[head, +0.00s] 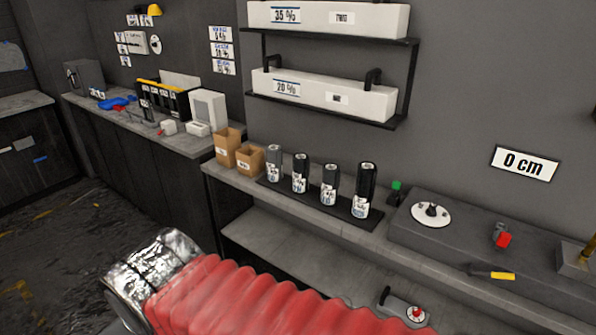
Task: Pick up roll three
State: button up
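Several dark, upright rolls with white labels stand in a row on a black strip (345,216) on the grey bench. The leftmost roll (274,163) is the greyest and the rightmost roll (364,190) is the darkest and looks tallest. The third roll from the left (329,184) stands between the second roll (300,173) and the rightmost one. The label print is too small to read, so I cannot tell which is marked three. My gripper is not in view, and nothing visible touches the rolls.
Brown cardboard boxes (228,147) stand left of the rolls. A small green-topped item (396,190) and a raised block with a white dial (431,214) lie to the right. Wall shelves with long white boxes (325,95) hang above. A red ribbed sleeve with a silver end crosses the foreground.

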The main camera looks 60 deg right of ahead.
aim_at(300, 161)
jog(key=z, duration=0.35)
jog(key=i, duration=0.65)
jog(key=z, duration=0.75)
jog(key=i, duration=0.45)
jog(key=z, duration=0.3)
